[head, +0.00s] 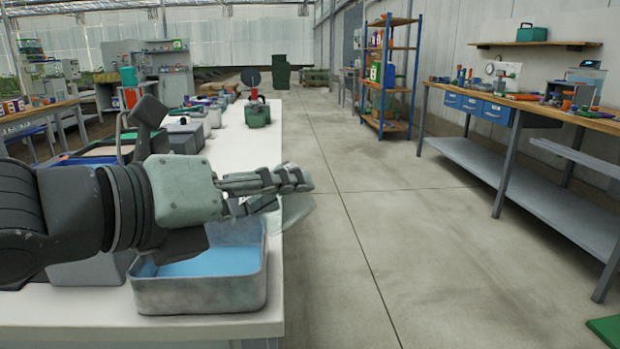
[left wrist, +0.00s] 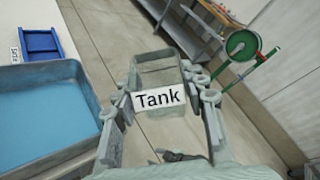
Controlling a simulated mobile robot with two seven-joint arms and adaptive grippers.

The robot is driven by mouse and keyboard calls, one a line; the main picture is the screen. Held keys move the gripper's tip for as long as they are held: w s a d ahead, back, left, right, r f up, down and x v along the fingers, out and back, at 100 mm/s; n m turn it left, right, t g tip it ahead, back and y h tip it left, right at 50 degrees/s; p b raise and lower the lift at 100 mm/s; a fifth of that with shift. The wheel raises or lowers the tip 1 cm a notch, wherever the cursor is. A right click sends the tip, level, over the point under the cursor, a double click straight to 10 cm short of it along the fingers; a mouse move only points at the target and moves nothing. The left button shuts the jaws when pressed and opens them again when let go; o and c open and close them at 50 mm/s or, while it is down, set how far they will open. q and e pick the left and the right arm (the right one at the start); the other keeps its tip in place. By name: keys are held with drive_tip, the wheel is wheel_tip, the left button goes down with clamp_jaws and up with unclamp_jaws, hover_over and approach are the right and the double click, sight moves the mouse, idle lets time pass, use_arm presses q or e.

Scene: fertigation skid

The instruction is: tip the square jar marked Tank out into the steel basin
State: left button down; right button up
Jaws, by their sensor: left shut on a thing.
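The square jar marked Tank (left wrist: 157,72) is clear, and its label reads upright in the left wrist view. My left gripper (left wrist: 168,88) is shut on it, with one finger on each side. In the head view the jar (head: 298,208) shows pale and see-through behind the fingers of my left gripper (head: 286,188), near the bench's right edge. I cannot tell whether it holds any liquid. The steel basin (head: 200,295) stands below the gripper on the bench corner, with blue liquid inside. The basin (left wrist: 88,135) is left of the jar in the left wrist view. My right gripper is out of view.
The white bench (head: 232,150) runs away from me with several items along it, including a green object (head: 257,115). A blue tray (left wrist: 40,44) lies beyond the basin. A workbench (head: 520,103) stands at the far right.

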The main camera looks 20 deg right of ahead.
use_arm(q)
drive_tip(key=shift+w+d, duration=0.2)
drive_tip(key=shift+d, duration=0.35)
drive_tip(key=shift+s+d+r+m, duration=0.1)
drive_tip(key=shift+d+r+m, duration=0.05)
drive_tip(key=shift+r+m, duration=0.2)
drive_tip(key=shift+s+d+r+m+t+y, duration=0.2)
drive_tip(key=shift+s+r+m+y, duration=0.1)
drive_tip(key=shift+m, duration=0.3)
drive_tip(key=shift+s+d+r+m+t+y, duration=0.1)
drive_tip(key=shift+s+r+m+t+y, duration=0.15)
drive_tip(key=shift+m, duration=0.3)
drive_tip(key=shift+s+d+r+m+t+y, duration=0.15)
drive_tip(key=shift+r+m+t+y, duration=0.1)
drive_tip(key=shift+m, duration=0.25)
drive_tip(key=shift+d+r+m+y, duration=0.1)
drive_tip(key=shift+r+m+y, duration=0.05)
drive_tip(key=shift+m+y, duration=0.2)
drive_tip(key=shift+s+r+m+t, duration=0.1)
drive_tip(key=shift+m+t, duration=0.2)
drive_tip(key=shift+m, duration=0.05)
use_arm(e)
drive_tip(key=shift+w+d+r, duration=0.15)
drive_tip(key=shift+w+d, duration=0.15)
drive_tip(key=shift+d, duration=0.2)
